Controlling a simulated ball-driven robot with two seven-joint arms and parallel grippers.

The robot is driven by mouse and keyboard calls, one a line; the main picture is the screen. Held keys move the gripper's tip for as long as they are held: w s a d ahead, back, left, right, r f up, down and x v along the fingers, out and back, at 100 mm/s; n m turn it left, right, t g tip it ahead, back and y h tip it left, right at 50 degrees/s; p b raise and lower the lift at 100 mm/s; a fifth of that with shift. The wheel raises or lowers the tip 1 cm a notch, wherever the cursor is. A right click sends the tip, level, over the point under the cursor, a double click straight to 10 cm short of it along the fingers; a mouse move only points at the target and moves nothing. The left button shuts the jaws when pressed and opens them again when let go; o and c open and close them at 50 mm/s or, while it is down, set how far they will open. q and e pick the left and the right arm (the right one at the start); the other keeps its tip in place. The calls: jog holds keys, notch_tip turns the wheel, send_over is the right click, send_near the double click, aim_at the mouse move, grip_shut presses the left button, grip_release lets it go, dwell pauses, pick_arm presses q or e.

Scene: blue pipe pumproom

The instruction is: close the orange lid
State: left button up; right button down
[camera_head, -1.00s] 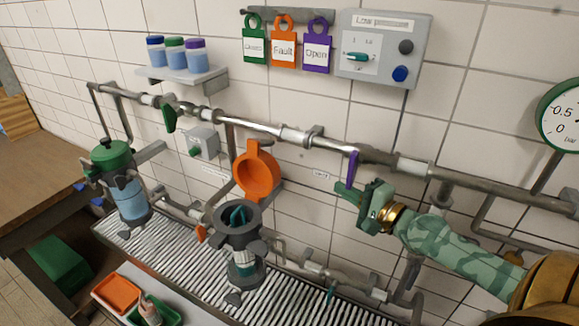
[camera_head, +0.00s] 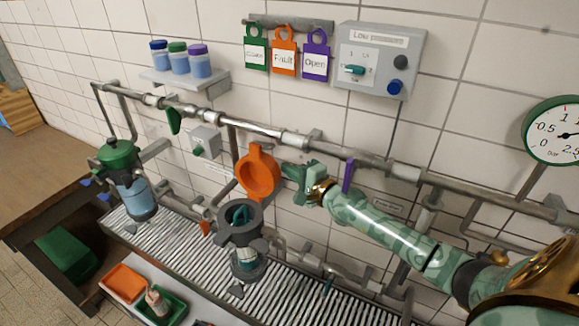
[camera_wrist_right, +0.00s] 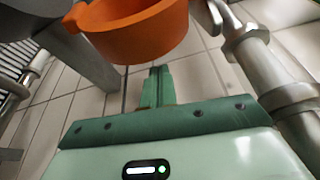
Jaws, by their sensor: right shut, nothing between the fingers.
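The orange lid (camera_head: 258,173) stands tipped up, open, at the wall side of a grey round vessel (camera_head: 240,222). The vessel's mouth is uncovered and something teal shows inside it. My right gripper (camera_head: 288,170) is shut and empty, just right of the lid in the head view. In the right wrist view the lid (camera_wrist_right: 130,28) is at the top, ahead of the shut fingers (camera_wrist_right: 158,85); I cannot tell whether they touch it. My left gripper is not in view.
A metal pipe (camera_head: 265,132) runs along the wall above the lid, with a purple lever (camera_head: 348,176). A green-lidded filter (camera_head: 128,180) stands left on the slatted grating (camera_head: 180,245). Orange (camera_head: 122,282) and green trays lie in front.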

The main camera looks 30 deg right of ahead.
jog(key=shift+s+a, duration=0.2)
jog(key=shift+a, duration=0.05)
jog(key=shift+a, duration=0.1)
dwell(0.3)
jog(key=shift+r+n, duration=0.15)
jog(key=shift+n, duration=0.35)
